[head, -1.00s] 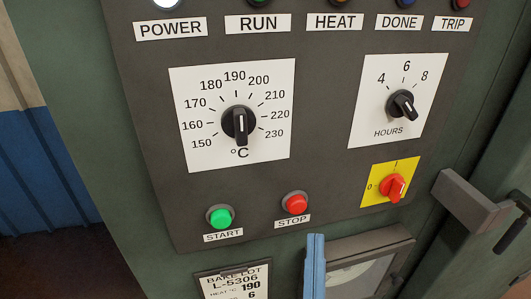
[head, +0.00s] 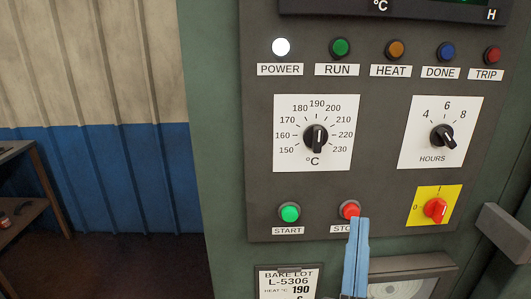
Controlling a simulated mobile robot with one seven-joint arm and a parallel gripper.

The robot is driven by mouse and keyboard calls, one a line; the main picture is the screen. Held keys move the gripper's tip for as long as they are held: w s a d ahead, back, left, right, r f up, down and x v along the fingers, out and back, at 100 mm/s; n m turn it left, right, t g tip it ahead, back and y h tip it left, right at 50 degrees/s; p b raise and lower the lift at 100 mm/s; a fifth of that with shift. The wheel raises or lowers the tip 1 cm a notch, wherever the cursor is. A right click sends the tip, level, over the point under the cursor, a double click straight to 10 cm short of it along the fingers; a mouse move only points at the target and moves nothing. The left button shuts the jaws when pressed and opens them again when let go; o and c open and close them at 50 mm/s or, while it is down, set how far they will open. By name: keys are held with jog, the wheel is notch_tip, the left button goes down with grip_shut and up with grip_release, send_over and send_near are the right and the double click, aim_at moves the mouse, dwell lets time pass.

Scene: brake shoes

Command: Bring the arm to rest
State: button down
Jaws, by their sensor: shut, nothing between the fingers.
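My gripper (head: 358,222) shows as narrow blue fingers, closed together and empty, rising from the bottom edge in the head view. Its tip is in front of the panel just below the red STOP button (head: 350,210) and covers part of the STOP label. I cannot tell whether it touches the panel. The rest of my arm is mostly out of view.
The grey control panel (head: 385,90) carries a temperature dial (head: 316,138), an hours dial (head: 442,136), a green START button (head: 289,212) and a red switch (head: 435,209). The POWER lamp (head: 281,47) glows white. A handle (head: 505,232) juts out at right. A table (head: 35,185) stands left.

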jog(key=s+a+r+y, duration=0.2)
jog(key=a+r, duration=0.2)
jog(key=r, duration=0.6)
jog(key=s+a+r+t+y+p, duration=0.1)
jog(key=s+a+r+y, duration=0.1)
jog(key=r, duration=0.8)
jog(key=s+a+r+y, duration=0.2)
jog(key=s+a+r, duration=0.2)
jog(key=r, duration=0.6)
jog(key=shift+a, duration=1.25)
jog(key=shift+r, duration=0.1)
jog(key=shift+d, duration=0.1)
